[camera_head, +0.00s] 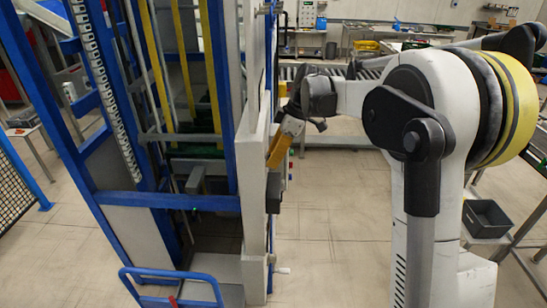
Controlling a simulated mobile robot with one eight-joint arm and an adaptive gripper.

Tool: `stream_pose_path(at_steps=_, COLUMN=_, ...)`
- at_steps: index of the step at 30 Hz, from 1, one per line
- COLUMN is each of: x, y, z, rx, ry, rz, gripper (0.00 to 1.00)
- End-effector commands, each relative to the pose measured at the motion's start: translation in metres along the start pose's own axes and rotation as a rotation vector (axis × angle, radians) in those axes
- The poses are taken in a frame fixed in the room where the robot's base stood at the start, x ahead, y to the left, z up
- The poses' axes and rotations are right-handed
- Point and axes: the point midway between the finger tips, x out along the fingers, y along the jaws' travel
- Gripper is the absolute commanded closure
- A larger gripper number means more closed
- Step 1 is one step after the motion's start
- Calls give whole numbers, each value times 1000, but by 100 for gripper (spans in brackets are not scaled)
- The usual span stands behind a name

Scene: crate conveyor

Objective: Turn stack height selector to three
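My arm reaches left from the right half of the view to the side face of a tall blue and white machine (254,150). My gripper (284,140) is at the end of the arm, angled down and close to that side face. I see it edge-on and partly dark, so its fingers cannot be told apart, nor whether it touches the machine. A dark box-like part (273,192) sits on the machine's side just below it. The stack height selector cannot be made out; the side face is seen almost edge-on.
A blue handle frame (172,284) stands at the machine's front foot. A roller conveyor (345,73) runs behind my arm. A grey crate (487,217) rests on a stand at the right. The tiled floor (335,220) between machine and my arm is clear.

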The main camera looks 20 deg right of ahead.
Motion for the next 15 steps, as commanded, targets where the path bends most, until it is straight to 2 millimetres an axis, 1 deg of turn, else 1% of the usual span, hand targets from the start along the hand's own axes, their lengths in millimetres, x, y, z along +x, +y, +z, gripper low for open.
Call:
stream_pose_path(at_steps=4, x=-4, y=0, z=1, rx=1, ry=-1, rz=1, gripper=68)
stream_pose_path(at_steps=7, x=-15, y=0, z=1, rx=2, ry=-1, rz=1, gripper=68)
stream_pose_path(at_steps=11, x=-42, y=0, z=0, rx=3, ry=-1, rz=0, gripper=68)
stream_pose_path(at_steps=15, x=-74, y=0, z=-1, rx=1, ry=-1, rz=0, gripper=68)
